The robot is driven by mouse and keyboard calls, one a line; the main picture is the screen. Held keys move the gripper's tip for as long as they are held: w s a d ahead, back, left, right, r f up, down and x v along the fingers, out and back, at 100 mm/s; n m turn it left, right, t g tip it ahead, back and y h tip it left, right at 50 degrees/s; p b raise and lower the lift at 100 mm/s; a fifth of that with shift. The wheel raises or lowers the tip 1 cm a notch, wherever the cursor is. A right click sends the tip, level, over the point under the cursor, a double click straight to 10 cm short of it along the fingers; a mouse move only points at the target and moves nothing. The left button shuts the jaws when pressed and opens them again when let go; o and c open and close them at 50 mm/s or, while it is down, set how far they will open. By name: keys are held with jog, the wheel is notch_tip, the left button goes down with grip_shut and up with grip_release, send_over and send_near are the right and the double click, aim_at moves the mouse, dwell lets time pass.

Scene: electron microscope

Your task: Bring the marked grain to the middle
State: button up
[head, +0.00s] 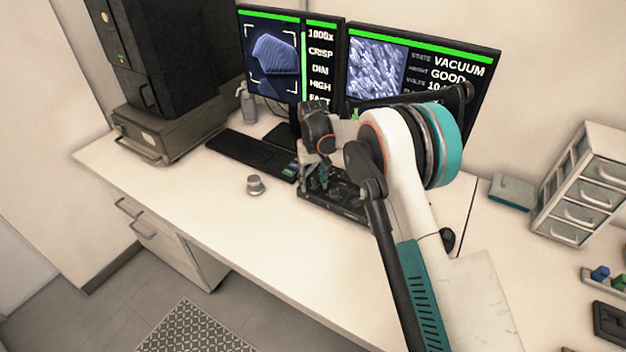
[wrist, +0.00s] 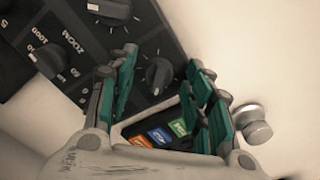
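The left monitor (head: 272,102) shows one large pale-blue grain (head: 276,54) inside white corner brackets, roughly mid-picture. Its side text reads 1000x, CRISP, DIM, HIGH and a partly hidden line. The black control panel (head: 348,207) is largely covered by my arm in the head view. The wrist view shows its dark face with several knobs, including the ZOOM knob (wrist: 48,58) and a black knob (wrist: 158,74) between and beyond my fingers. My gripper (wrist: 162,62) is open, with teal finger pads apart and nothing between them. In the head view my gripper (head: 320,178) is over the panel.
A black keyboard (head: 250,155) with green, blue and orange keys lies left of the panel. A round silver knob (head: 255,185) stands on the desk in front. The right monitor (head: 410,65) reads VACUUM GOOD. The front left desktop is clear. Drawers (head: 585,185) stand right.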

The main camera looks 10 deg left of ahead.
aim_at(313, 181)
notch_tip(313, 181, up, 12)
dwell(0.6)
dwell(1.2)
dwell(0.4)
